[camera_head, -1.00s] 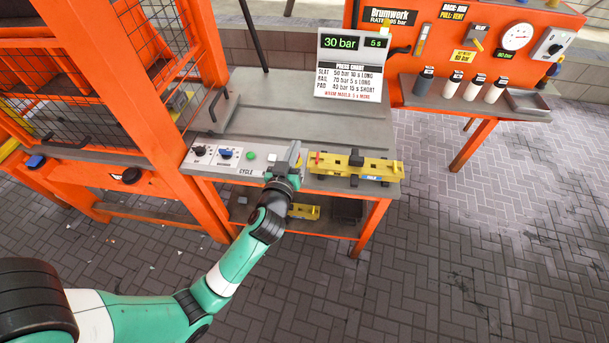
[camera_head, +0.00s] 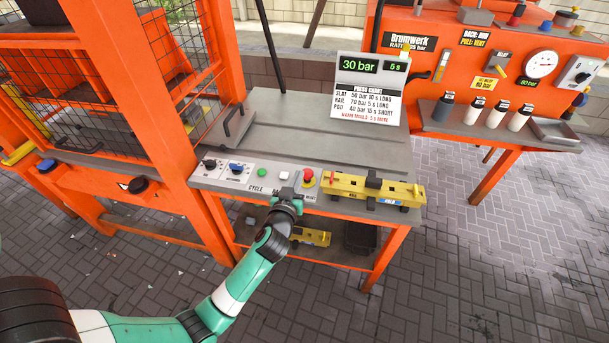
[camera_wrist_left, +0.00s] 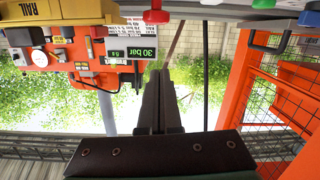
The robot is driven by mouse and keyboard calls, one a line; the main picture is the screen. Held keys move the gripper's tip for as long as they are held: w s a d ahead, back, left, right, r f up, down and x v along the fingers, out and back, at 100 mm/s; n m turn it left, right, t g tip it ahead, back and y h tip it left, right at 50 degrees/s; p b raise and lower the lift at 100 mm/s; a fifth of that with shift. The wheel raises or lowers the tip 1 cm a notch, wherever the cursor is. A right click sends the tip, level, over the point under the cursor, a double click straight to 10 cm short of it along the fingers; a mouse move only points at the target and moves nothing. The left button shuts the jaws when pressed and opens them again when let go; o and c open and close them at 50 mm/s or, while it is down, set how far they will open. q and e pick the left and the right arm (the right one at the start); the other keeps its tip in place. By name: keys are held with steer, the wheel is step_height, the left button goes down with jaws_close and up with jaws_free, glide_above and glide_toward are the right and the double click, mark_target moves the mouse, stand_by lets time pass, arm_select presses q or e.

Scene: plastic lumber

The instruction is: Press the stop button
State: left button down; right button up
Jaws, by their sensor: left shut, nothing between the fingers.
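In the left wrist view, which is upside down, a red button top (camera_wrist_left: 155,15) shows at the top edge. My left gripper (camera_head: 287,193) is at the panel's front edge, just left of and nearer than the red button, with a visible gap between them. Its fingers (camera_wrist_left: 158,88) are together and empty in the wrist view. My right gripper is not in view.
A white button (camera_head: 284,175), a green button (camera_head: 262,173) and two knobs lie left of the red one. The yellow mould (camera_head: 350,187) is close on the right. The display (camera_head: 373,66) reads 30 bar and 5 s. The grey bench top (camera_head: 290,125) behind is mostly clear.

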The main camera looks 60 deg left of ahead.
arm_select(q)
steer(key=b, duration=0.1)
glide_above(304, 187)
step_height(304, 187, down, 4)
steer(key=shift+r+b, duration=0.1)
steer(key=shift+b, duration=0.95)
steer(key=shift+f, duration=0.5)
steer(key=shift+w, duration=0.1)
steer(key=shift+r, duration=0.1)
